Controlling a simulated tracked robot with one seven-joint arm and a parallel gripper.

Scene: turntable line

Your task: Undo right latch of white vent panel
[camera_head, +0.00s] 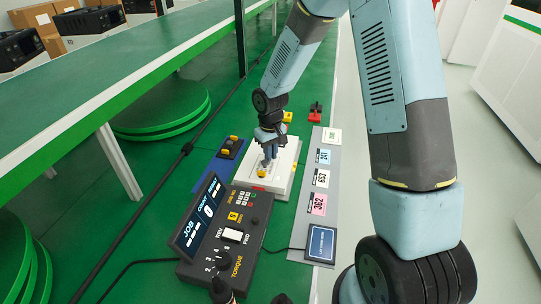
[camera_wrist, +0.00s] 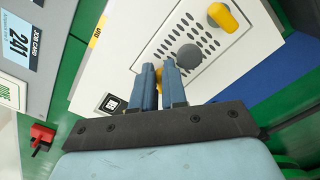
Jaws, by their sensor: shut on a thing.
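The white vent panel (camera_head: 286,172) lies on the green bench below my gripper (camera_head: 268,162). In the wrist view the panel (camera_wrist: 120,55) shows dark vent slots, a round grey knob (camera_wrist: 189,57) and a yellow latch (camera_wrist: 222,18) toward the upper right. A second yellow latch (camera_wrist: 159,78) shows between the fingers of my gripper (camera_wrist: 162,72). The fingers are closed about this latch and hide most of it. In the head view the fingers point down onto the panel, and the latch they hold is hard to make out.
A torque controller (camera_head: 225,232) with a screen stands in front of the panel. A grey strip with job cards (camera_head: 320,178) runs along the right. A blue tray (camera_head: 222,160) lies to the left. A red item (camera_head: 315,112) sits behind. Green turntable discs (camera_head: 165,110) stand further left.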

